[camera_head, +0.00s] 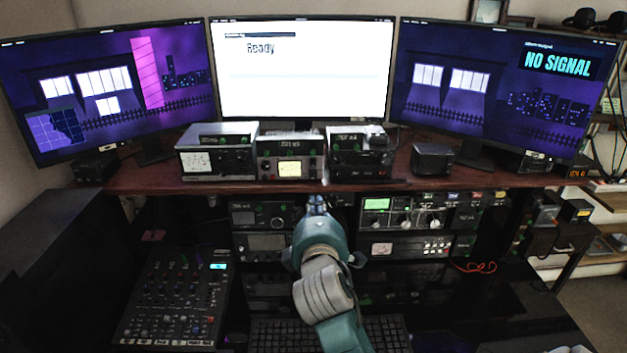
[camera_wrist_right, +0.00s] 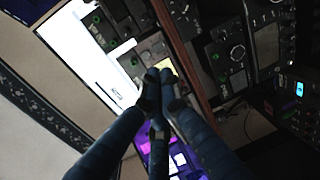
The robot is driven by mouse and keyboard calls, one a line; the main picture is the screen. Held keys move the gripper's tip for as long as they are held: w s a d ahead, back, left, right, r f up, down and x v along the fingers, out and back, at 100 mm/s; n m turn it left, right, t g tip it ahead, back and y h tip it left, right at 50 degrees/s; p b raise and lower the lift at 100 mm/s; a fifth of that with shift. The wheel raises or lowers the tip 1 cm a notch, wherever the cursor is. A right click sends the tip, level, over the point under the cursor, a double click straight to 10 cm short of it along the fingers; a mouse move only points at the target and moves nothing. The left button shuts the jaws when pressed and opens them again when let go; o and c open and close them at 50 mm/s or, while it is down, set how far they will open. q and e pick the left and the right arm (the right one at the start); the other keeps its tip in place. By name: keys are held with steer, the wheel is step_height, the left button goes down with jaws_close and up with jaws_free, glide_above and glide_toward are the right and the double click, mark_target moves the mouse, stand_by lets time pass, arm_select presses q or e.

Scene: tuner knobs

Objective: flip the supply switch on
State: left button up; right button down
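No switch is clearly readable as the supply switch. The middle shelf unit (camera_head: 291,158) has a lit cream meter and small controls, and its label is too small to read. The same unit, seen tilted, shows partly in the right wrist view (camera_wrist_right: 152,50). My right gripper (camera_head: 316,201) points toward the shelf's front edge, below and slightly right of that unit in the head view. In the wrist view its fingertips (camera_wrist_right: 159,75) are together, with nothing seen between them, and overlap the unit's lit face. Contact cannot be told. My left gripper is not in view.
A silver unit (camera_head: 216,152) and a dark unit (camera_head: 360,158) flank the middle one on the wooden shelf (camera_head: 450,181). Rack units (camera_head: 415,221) sit under the shelf. A mixer (camera_head: 177,297) and keyboard (camera_head: 385,333) lie below. The centre monitor (camera_head: 302,80) reads "Ready".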

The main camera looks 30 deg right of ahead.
mark_target(314, 174)
steer(key=p+x, duration=0.3)
steer(key=x, duration=1.1)
steer(key=shift+a+p, duration=0.1)
steer(key=shift+p, duration=0.3)
steer(key=f+t+h+b, duration=0.1)
steer(key=t+b, duration=0.1)
steer(key=b, duration=0.7)
steer(key=shift+w, duration=0.15)
steer(key=shift+r+p, duration=0.3)
steer(key=shift+r, duration=0.2)
steer(key=shift+f, duration=0.1)
